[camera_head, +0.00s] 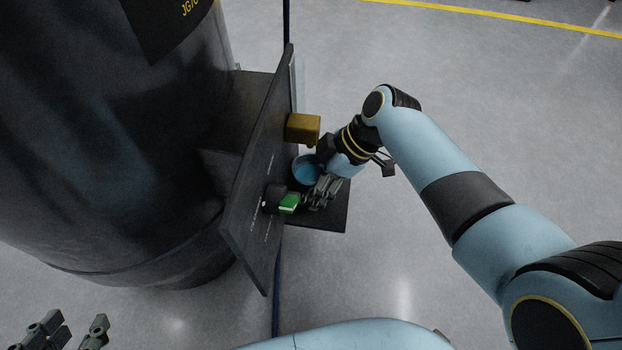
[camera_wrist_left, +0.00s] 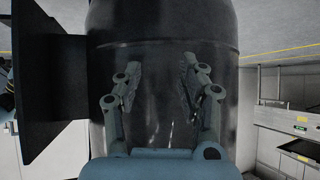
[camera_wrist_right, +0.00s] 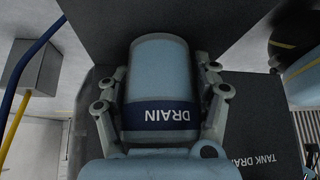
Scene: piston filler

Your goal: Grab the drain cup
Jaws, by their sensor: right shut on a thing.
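The drain cup (camera_wrist_right: 158,82) is light blue with a dark blue band marked DRAIN, and it sits between the fingers of my right gripper (camera_wrist_right: 160,95) in the right wrist view. The fingers close on it from both sides. In the head view the cup (camera_head: 306,169) shows as a blue round shape at the panel, partly hidden by my right gripper (camera_head: 325,190). My left gripper (camera_head: 75,332) is at the lower left corner of the head view. Its fingers stand apart and empty in the left wrist view (camera_wrist_left: 160,88), in front of the dark tank.
A large dark tank (camera_head: 110,150) fills the left, with an upright dark panel (camera_head: 258,170) beside it. A brass-coloured block (camera_head: 303,128) and a green-faced part (camera_head: 289,203) stick out near the cup. A dark shelf (camera_head: 332,218) lies below. The floor at right is clear.

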